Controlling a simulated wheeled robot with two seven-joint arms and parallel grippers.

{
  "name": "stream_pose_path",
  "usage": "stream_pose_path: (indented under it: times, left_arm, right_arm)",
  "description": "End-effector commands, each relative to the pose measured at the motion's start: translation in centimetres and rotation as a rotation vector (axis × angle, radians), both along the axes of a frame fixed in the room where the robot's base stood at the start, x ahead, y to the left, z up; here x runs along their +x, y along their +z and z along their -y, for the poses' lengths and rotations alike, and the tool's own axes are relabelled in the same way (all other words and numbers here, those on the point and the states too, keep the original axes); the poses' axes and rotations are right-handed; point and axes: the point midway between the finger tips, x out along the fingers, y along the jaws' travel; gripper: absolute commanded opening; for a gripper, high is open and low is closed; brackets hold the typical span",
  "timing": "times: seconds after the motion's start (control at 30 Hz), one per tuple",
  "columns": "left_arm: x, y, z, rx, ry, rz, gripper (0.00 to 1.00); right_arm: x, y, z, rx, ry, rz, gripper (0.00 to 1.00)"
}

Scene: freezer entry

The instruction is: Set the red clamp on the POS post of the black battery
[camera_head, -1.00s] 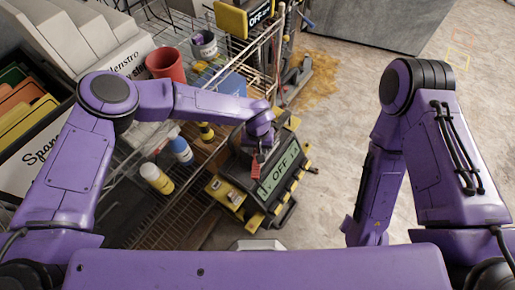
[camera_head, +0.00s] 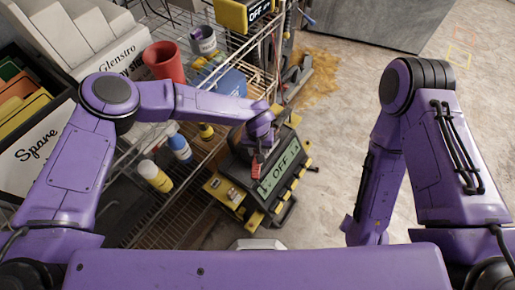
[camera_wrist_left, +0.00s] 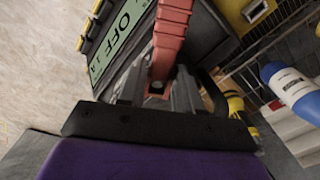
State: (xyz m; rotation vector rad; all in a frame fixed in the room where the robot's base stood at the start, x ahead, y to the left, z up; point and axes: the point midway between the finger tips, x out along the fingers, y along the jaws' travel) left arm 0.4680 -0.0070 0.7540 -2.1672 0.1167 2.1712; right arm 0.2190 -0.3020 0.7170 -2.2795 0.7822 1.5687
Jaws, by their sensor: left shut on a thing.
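My left gripper (camera_head: 259,150) is shut on the red clamp (camera_head: 256,171), over the near left side of a black box with yellow corners (camera_head: 289,186). The box has a green display reading OFF. In the left wrist view the red clamp (camera_wrist_left: 170,38) sticks out from between the fingers of the gripper (camera_wrist_left: 156,90), and the box's display (camera_wrist_left: 120,40) lies to its left. I cannot make out a POS label or post, nor tell whether the clamp touches the box. My right arm hangs at the right; its gripper is out of view.
A wire rack (camera_head: 172,212) to the left holds a blue-and-white bottle (camera_head: 180,149), a yellow-and-white bottle (camera_head: 155,177) and a red cup (camera_head: 163,60). Floor to the right is clear.

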Motion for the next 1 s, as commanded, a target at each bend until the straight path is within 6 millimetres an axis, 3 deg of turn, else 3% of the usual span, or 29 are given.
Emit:
stream_pose_path:
  times: [0.23, 0.27, 0.33, 0.67, 0.77, 1.0]
  left_arm:
    - [0.0, -0.6, 0.0, 0.000, 0.000, 0.000, 0.00]
    - [0.0, -0.5, 0.0, 0.000, 0.000, 0.001, 0.40]
    - [0.0, -0.5, 0.0, 0.000, 0.000, 0.000, 0.63]
    - [0.0, -0.3, 0.0, 0.000, 0.000, 0.000, 0.64]
    - [0.1, 1.2, 0.0, -0.001, 0.000, 0.002, 0.64]
    - [0.1, 6.8, 0.0, -0.001, 0.000, 0.003, 0.64]
  right_arm:
    - [0.0, -0.5, 0.0, 0.000, 0.000, 0.000, 0.43]
    - [0.0, -0.5, 0.0, 0.000, 0.000, 0.000, 0.43]
    - [0.0, -0.4, 0.0, 0.000, 0.000, 0.000, 0.43]
    - [0.0, -0.5, 0.0, 0.000, 0.000, 0.000, 0.43]
    - [0.0, -0.9, 0.0, 0.000, 0.000, 0.000, 0.43]
    - [0.0, -2.0, 0.0, 0.000, 0.000, 0.000, 0.43]
